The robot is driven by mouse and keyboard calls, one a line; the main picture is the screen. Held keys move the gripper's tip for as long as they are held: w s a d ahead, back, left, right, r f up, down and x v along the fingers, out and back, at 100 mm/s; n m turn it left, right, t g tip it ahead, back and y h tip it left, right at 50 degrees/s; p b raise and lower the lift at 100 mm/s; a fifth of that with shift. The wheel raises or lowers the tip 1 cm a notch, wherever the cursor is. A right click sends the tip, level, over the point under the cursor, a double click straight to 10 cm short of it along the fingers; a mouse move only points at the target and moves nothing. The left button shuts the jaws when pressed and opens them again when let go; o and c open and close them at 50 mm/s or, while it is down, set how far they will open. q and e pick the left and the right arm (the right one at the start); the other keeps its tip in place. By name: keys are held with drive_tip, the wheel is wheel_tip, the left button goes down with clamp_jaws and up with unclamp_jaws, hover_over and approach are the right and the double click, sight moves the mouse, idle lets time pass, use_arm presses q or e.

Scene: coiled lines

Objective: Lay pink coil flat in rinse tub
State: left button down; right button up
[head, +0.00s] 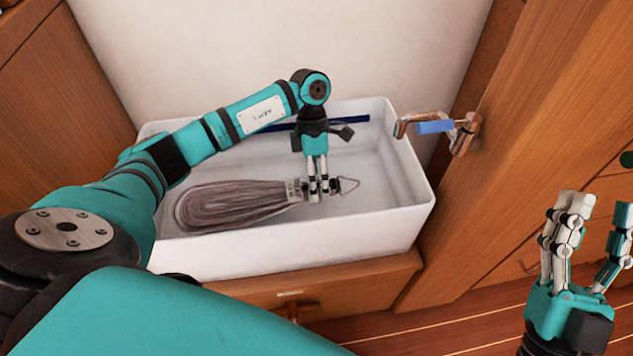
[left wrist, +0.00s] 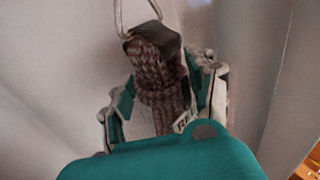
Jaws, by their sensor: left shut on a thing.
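The pink coil (head: 235,204), a dull pinkish-grey looped line, stretches along the left and middle of the white rinse tub (head: 300,246). It looks low in the tub; I cannot tell whether all of it touches the floor. My left gripper (head: 318,194) reaches down into the tub, shut on the coil's right end, beside a pale tag and a thin metal loop. In the left wrist view the braided coil end (left wrist: 157,70) sits between the fingers, with a dark cap and the metal loop above. My right gripper (head: 592,225) is open and empty, outside the tub.
A copper tap (head: 463,134) with a blue handle (head: 434,127) is at the tub's right back corner. A wooden cabinet stands right of the tub, and a wooden drawer front (head: 345,290) is below it. The tub's right end is clear.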

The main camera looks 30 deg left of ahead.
use_arm(q)
drive_tip(key=shift+c, duration=1.8)
unclamp_jaws()
drive_tip(key=v, duration=1.2)
